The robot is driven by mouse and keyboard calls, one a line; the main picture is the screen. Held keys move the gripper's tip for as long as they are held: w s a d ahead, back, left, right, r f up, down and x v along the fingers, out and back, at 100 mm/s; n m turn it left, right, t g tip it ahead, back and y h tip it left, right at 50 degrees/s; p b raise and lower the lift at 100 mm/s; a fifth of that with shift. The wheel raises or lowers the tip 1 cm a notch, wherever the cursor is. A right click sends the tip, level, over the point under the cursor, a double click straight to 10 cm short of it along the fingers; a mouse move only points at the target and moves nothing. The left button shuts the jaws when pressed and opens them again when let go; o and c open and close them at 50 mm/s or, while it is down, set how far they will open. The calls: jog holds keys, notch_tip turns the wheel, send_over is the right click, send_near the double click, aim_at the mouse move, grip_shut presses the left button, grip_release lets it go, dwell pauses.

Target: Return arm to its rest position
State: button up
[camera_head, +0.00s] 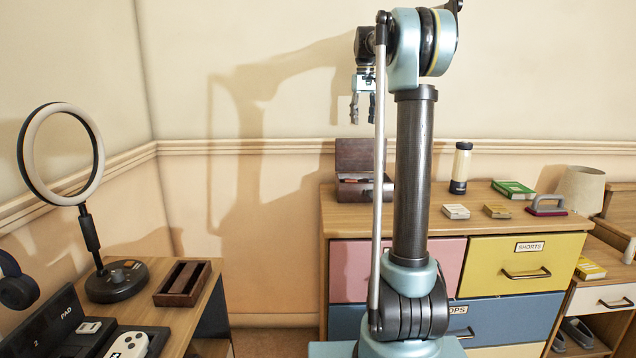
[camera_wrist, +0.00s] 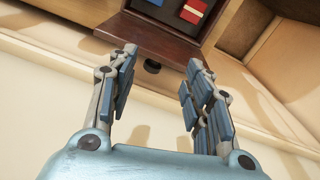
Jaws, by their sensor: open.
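My arm stands upright in the middle of the camera_head view, bent over at the top. My gripper (camera_head: 363,107) hangs fingers down from the arm's end, left of the column. It is above and apart from the dresser top. In the wrist view my gripper (camera_wrist: 158,90) shows its two fingers spread apart with nothing between them. Beyond the fingers is an open dark wooden box (camera_wrist: 230,15) with red and blue things inside. The same box (camera_head: 357,157) stands on the dresser, partly hidden behind my arm.
At the left, a desk holds a ring light (camera_head: 110,281), a wooden tray (camera_head: 183,284) and a game controller (camera_head: 128,346). Air around my gripper is clear.

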jog(key=s+f+m+t, duration=0.1)
jog(key=s+f, duration=0.5)
jog(key=s, duration=0.6)
jog(key=s+f, duration=0.6)
jog(key=s, duration=0.7)
jog(key=s+f+m+t, duration=0.1)
jog(key=s+f, duration=1.9)
jog(key=f, duration=0.3)
jog(key=shift+s+a+f, duration=0.2)
jog(key=shift+s+a, duration=0.05)
jog(key=shift+a, duration=0.2)
jog(key=shift+w+f, duration=0.2)
jog(key=shift+w, duration=0.25)
